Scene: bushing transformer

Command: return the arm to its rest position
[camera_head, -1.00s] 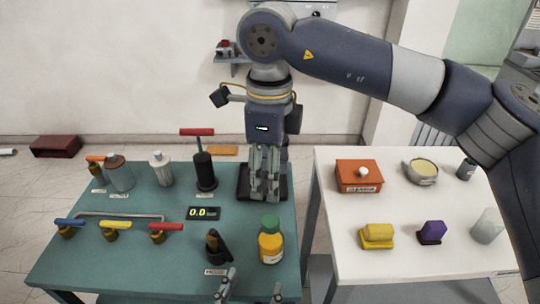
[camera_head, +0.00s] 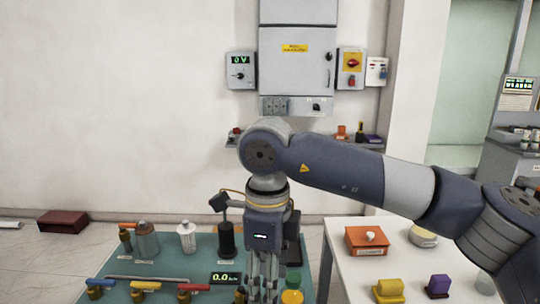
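My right arm reaches in from the right across the view, bent at a dark joint, with its wrist pointing down. My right gripper (camera_head: 262,284) hangs from it over the front part of the green table (camera_head: 205,248). Its fingers look close together, but their tips are at or below the bottom edge, so I cannot tell whether they are open. Nothing is seen held. My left gripper is not in view.
The green table holds a black hand pump (camera_head: 226,240), a display (camera_head: 225,278), bottles and coloured-handled valves. The white table (camera_head: 345,250) on the right carries an orange box (camera_head: 367,241) and small blocks. A grey cabinet (camera_head: 297,60) and a shelf are on the wall behind.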

